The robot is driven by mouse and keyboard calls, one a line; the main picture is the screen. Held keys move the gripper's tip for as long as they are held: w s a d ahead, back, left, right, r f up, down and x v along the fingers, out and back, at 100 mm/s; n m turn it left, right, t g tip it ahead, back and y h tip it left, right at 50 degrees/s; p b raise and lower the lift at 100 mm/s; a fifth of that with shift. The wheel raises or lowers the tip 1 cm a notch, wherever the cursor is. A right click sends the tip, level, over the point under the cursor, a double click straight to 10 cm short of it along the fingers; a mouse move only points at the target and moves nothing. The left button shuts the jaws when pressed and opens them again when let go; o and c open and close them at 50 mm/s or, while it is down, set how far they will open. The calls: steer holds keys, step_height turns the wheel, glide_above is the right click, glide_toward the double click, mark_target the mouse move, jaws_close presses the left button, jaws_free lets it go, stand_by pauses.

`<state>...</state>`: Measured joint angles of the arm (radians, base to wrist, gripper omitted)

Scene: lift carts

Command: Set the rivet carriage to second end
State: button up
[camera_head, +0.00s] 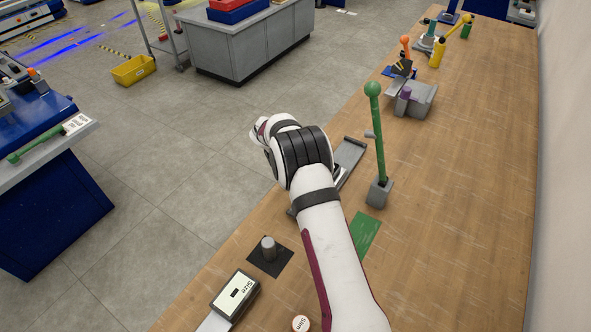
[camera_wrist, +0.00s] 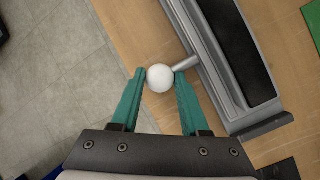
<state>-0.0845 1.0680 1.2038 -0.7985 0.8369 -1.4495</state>
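The rivet carriage is a long grey slide unit (camera_wrist: 213,45) with a dark inset strip, ending in a crosswise grey end plate (camera_wrist: 266,127). A short grey stem (camera_wrist: 187,62) sticks out of its left side in the wrist view and carries a white ball knob (camera_wrist: 160,78). My gripper (camera_wrist: 160,74) has its teal fingertips on either side of the knob, seemingly touching both sides. In the head view my gripper (camera_head: 262,128) hangs over the bench's left edge, and the slide unit (camera_head: 350,156) is partly hidden behind my arm.
A green lever (camera_head: 376,130) with a ball top stands upright just right of the slide unit. A green plate (camera_head: 365,235), a black plate with a grey peg (camera_head: 268,248) and a display box (camera_head: 236,294) lie nearer. The right side of the wooden bench (camera_head: 470,190) is clear.

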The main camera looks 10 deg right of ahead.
jaws_close()
stand_by(1.0)
